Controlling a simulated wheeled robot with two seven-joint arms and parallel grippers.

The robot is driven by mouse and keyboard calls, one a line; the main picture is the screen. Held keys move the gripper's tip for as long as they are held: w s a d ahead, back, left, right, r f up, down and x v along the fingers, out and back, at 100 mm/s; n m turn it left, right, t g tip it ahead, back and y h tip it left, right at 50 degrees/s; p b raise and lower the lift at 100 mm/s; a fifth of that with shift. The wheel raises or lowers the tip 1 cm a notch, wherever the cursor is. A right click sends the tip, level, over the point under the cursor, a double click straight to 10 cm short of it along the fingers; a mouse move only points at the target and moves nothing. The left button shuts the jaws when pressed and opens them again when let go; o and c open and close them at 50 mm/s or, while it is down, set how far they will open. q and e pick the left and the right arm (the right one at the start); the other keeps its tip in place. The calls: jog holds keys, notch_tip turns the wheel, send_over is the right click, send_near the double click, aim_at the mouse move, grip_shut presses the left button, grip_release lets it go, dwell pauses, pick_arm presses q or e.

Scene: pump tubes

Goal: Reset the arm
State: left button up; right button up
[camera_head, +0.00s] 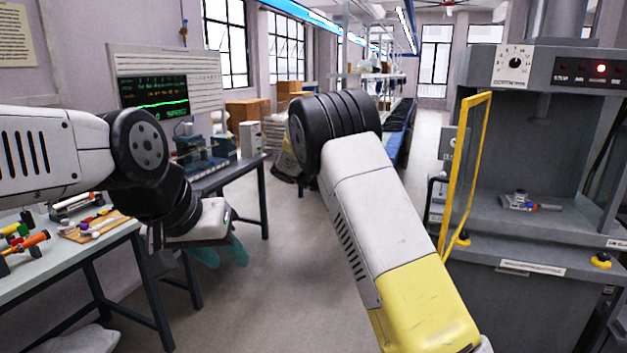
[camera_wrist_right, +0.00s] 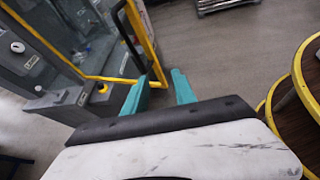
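My left arm comes in from the left, bent down at its black joint. Its gripper (camera_head: 222,253) hangs over the floor beside the tables, with teal fingers apart and nothing seen between them. My right arm (camera_head: 375,220) rises through the middle, white and yellow with a black joint at its top. The right gripper is out of the head view. In the right wrist view my right gripper (camera_wrist_right: 160,88) has its teal fingers apart and empty, above bare floor, near the grey machine's yellow frame.
A grey press machine (camera_head: 560,130) with an open yellow-framed door (camera_head: 468,170) stands at right, a small metal part (camera_head: 520,202) on its bed. A left table (camera_head: 75,255) holds several coloured tube parts. Yellow rails (camera_wrist_right: 300,70) curve at the right wrist view's right edge. The middle floor is clear.

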jog(key=s+d+m+y, duration=0.3)
jog(key=s+d+y, duration=0.1)
jog(key=s+y, duration=0.15)
jog(key=s+a+r+m+t+y, duration=0.2)
jog(key=s+m+t+y, duration=0.2)
jog(key=s, duration=0.7)
jog(key=s+a+r+m+t+y, duration=0.3)
jog(key=s+m, duration=0.4)
jog(key=s, duration=0.4)
jog(key=shift+s+a+t+y, duration=0.2)
jog(key=shift+t+y, duration=0.4)
jog(key=shift+y, duration=0.75)
